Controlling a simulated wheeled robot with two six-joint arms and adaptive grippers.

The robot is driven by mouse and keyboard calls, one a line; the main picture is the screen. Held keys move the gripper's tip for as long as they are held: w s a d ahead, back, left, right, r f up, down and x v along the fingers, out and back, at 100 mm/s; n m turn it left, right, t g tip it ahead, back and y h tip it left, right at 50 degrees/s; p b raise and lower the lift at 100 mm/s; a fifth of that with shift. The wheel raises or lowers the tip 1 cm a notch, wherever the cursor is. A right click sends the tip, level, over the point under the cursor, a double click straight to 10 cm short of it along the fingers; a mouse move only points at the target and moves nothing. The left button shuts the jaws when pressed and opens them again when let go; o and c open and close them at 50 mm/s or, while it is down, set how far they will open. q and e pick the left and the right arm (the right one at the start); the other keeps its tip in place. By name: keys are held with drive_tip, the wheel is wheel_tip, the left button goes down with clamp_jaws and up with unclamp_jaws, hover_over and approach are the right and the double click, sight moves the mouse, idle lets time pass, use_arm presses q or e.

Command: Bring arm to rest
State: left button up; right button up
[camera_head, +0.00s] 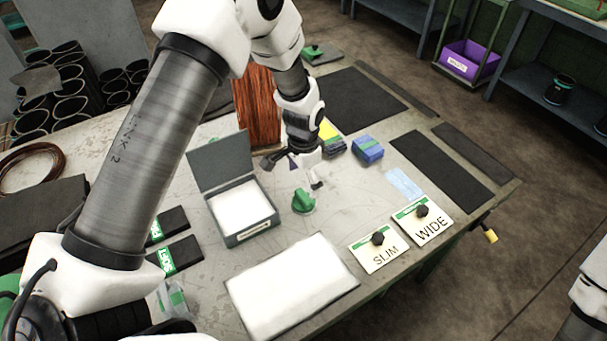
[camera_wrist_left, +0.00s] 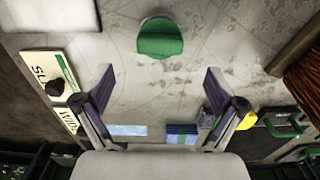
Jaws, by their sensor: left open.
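My left arm reaches in from the left over the grey worktable (camera_head: 335,215). My left gripper (camera_head: 293,174) hangs above the table, open. The left wrist view shows nothing between the fingertips (camera_wrist_left: 158,88). A green rounded object (camera_head: 303,200) rests on the table close to the gripper; it also shows ahead of the fingers in the left wrist view (camera_wrist_left: 160,38), apart from them. Part of my right arm shows at the lower right edge of the head view, but its gripper does not.
An open grey box (camera_head: 251,232) and a white pad (camera_head: 290,287) lie nearby. The SLIM (camera_head: 380,258) and WIDE (camera_head: 432,227) plates have black knobs. Blue blocks (camera_head: 369,150) and copper-coloured strands (camera_head: 255,108) stand behind. Dark mats (camera_head: 440,165) cover the right side.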

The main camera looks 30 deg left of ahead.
use_arm(q)
drive_tip(key=shift+r, duration=1.9)
